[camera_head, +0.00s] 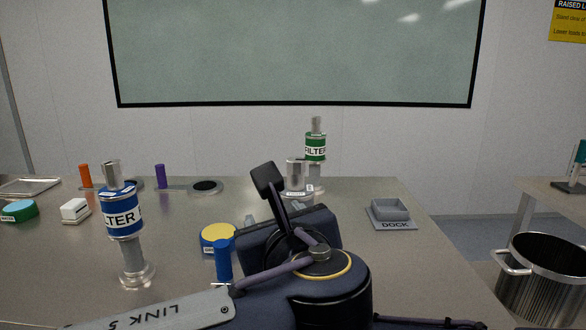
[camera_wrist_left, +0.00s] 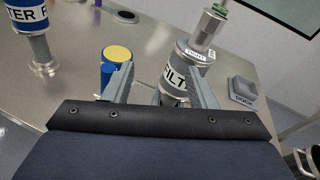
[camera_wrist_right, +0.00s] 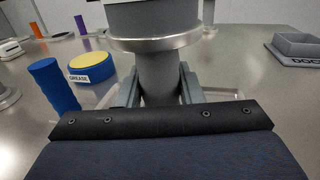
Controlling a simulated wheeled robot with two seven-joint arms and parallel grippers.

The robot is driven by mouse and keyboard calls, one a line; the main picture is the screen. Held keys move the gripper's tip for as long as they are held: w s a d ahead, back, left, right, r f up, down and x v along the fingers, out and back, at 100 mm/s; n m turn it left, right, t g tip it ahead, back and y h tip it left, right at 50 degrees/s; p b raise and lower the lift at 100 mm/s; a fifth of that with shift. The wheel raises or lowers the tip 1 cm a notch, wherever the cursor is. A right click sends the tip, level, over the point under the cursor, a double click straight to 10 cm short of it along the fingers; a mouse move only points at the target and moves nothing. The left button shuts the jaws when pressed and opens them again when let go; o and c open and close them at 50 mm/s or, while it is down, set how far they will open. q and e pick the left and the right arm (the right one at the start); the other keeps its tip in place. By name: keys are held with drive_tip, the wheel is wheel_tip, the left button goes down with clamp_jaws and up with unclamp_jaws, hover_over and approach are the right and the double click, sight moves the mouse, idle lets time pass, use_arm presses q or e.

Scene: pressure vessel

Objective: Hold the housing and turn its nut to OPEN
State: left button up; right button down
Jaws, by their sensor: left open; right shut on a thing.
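The housing with a white FILTER-type label (camera_wrist_left: 175,85) stands upright in the middle of the table. In the head view the nut (camera_head: 297,174) shows above my arm, which hides the body below. My left gripper (camera_wrist_left: 155,62) is open, its fingers apart on the near side of the housing, with nothing held. My right gripper (camera_wrist_right: 158,80) is shut on the housing's grey stem (camera_wrist_right: 158,65), below a wide metal collar.
A blue filter housing (camera_head: 121,212) stands at left and a green one (camera_head: 316,149) behind. A yellow-topped grease tub (camera_head: 218,233) and blue handle (camera_head: 223,262) lie left of my gripper. A grey dock (camera_head: 391,214) sits at right. A steel pot (camera_head: 541,268) stands beyond the table edge.

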sight(298, 169)
use_arm(q)
drive_tip(key=d+r+m+t, duration=0.2)
drive_tip(key=d+r+m, duration=0.1)
drive_tip(key=d+r, duration=0.15)
drive_tip(key=x, duration=1)
drive_tip(key=shift+w+d+f, duration=0.1)
drive_tip(key=shift+w+d, duration=0.1)
drive_tip(key=shift+w, duration=0.2)
drive_tip(key=shift+c, duration=0.2)
